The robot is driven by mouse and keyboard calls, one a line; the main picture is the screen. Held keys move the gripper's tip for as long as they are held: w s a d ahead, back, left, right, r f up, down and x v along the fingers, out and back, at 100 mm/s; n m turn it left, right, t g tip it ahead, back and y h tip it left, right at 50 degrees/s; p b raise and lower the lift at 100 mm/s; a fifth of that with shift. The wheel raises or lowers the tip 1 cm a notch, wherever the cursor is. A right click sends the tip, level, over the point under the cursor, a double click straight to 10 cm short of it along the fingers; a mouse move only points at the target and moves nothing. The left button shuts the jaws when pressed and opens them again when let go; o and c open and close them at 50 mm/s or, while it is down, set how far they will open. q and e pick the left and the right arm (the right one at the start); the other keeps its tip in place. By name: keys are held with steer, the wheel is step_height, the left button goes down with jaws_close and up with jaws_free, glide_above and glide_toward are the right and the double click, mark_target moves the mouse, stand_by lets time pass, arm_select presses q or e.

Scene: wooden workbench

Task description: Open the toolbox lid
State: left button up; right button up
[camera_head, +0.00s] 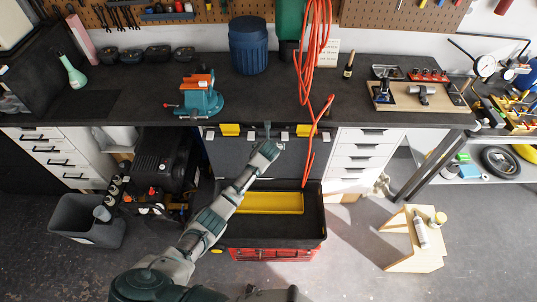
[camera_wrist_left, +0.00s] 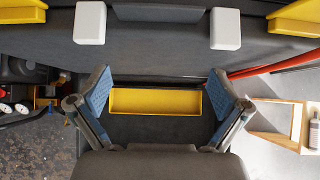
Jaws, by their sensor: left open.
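The toolbox has a red base (camera_head: 275,254) and a black body, and stands on the floor in front of the workbench. Its dark lid (camera_head: 228,158) stands raised at the back, its inner side facing me, with yellow latches (camera_head: 229,130) near its top edge. The open box shows a yellow tray (camera_head: 270,203) inside. My left gripper (camera_head: 267,135) is in front of the lid near its upper edge. In the left wrist view the gripper (camera_wrist_left: 158,85) is open and empty, with the lid (camera_wrist_left: 160,42) and yellow tray (camera_wrist_left: 155,101) beyond its fingers. My right gripper is not in view.
The workbench (camera_head: 130,98) runs behind the toolbox, with a blue vise (camera_head: 203,100) on it. An orange hose (camera_head: 309,120) hangs down by the lid's right side. A grey bin (camera_head: 85,220) is at left, a wooden stool (camera_head: 415,240) at right.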

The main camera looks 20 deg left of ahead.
arm_select(q)
steer(key=s, duration=0.2)
steer(key=s+d, duration=0.1)
steer(key=s, duration=0.1)
steer(key=shift+s+d, duration=0.15)
steer(key=shift+s, duration=0.15)
